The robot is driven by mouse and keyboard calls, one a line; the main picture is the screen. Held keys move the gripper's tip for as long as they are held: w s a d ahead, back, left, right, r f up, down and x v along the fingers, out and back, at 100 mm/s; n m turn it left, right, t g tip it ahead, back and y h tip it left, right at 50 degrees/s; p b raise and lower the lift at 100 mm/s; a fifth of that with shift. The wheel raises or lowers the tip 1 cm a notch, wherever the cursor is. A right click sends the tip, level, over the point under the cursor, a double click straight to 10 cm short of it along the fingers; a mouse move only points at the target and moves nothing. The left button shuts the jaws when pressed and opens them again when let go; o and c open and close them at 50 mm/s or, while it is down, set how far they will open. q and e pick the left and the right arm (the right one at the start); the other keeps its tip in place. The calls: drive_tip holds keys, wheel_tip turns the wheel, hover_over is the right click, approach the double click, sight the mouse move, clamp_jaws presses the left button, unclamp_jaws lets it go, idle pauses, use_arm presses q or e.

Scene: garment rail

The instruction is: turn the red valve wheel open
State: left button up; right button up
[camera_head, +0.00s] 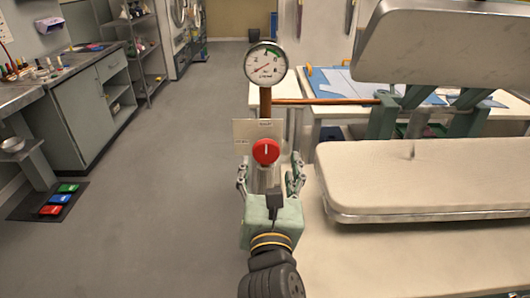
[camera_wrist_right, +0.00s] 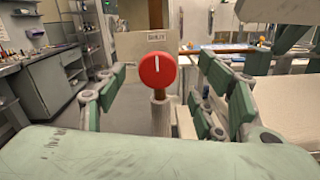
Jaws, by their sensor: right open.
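The red valve wheel (camera_head: 266,151) is a round red knob with a white line, set in front of a pale label plate (camera_head: 245,131) below a dial gauge (camera_head: 265,63). The white line stands near upright. My right gripper (camera_head: 270,165) is open, with its fingers spread to the left and right just in front of and below the wheel. In the right wrist view the wheel (camera_wrist_right: 157,70) shows between the open green-padded fingers, apart from both. My left gripper is not in view.
A copper pipe (camera_head: 325,102) runs right from the gauge post to a press with a padded board (camera_head: 425,178) and raised upper plate (camera_head: 450,42). A bench with cabinets (camera_head: 95,100) stands left. Coloured pedals (camera_head: 55,203) lie on the floor, which is clear in the middle.

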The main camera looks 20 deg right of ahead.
sight(265, 154)
drive_tip(key=shift+m+g, duration=0.3)
drive_tip(key=x, duration=0.2)
drive_tip(key=f+x, duration=0.1)
drive_tip(key=x, duration=0.4)
drive_tip(key=shift+w+a+f, duration=0.15)
drive_tip(key=shift+w+a, duration=0.1)
drive_tip(key=shift+w, duration=0.25)
drive_tip(key=shift+c, duration=0.2)
drive_tip(key=shift+p, duration=0.3)
drive_tip(key=c, duration=1.1)
